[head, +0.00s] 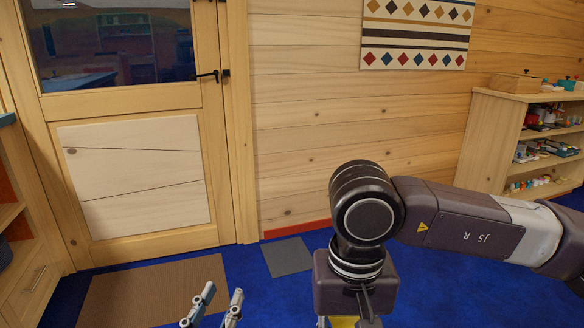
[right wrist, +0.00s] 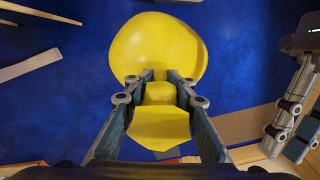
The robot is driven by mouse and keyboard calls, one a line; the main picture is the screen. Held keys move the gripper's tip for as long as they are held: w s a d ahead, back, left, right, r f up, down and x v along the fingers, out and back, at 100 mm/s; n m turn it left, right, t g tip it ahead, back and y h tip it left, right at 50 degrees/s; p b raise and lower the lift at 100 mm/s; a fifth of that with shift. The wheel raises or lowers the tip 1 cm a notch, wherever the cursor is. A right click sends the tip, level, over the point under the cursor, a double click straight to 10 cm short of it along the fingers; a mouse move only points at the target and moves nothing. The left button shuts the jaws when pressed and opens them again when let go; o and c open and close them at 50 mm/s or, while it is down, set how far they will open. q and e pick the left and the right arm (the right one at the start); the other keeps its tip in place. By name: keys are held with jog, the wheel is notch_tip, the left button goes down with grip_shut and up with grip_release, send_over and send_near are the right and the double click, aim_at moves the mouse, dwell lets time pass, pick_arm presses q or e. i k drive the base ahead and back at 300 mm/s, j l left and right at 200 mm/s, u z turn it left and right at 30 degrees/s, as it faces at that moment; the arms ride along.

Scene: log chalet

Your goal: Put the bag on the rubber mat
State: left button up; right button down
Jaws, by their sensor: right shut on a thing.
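A yellow bag (right wrist: 157,45) with a round body hangs in my right gripper (right wrist: 160,84), whose two fingers are shut on its narrow neck. In the head view only a sliver of the bag (head: 343,322) shows at the bottom edge, below my right wrist. A brown mat (head: 150,290) lies on the floor before the door, and a small dark grey mat (head: 286,256) lies by the wall to its right. I cannot tell which is rubber. My left gripper (head: 222,292) is open and empty, over the brown mat's right edge in the picture.
A blue carpet (head: 450,290) covers the floor. A wooden door (head: 135,180) is shut at the back left. A wooden cabinet (head: 30,265) stands at the left edge. A shelf (head: 492,145) with several small items stands at the right wall.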

aim_at(290, 259)
jog(key=i, duration=0.65)
jog(key=i+l+u, duration=0.1)
jog(key=i, duration=0.55)
jog(key=i+l+u, duration=0.45)
jog(key=i, duration=0.2)
jog(key=i+l+u, duration=0.5)
jog(key=i+l, duration=0.1)
jog(key=l, duration=0.05)
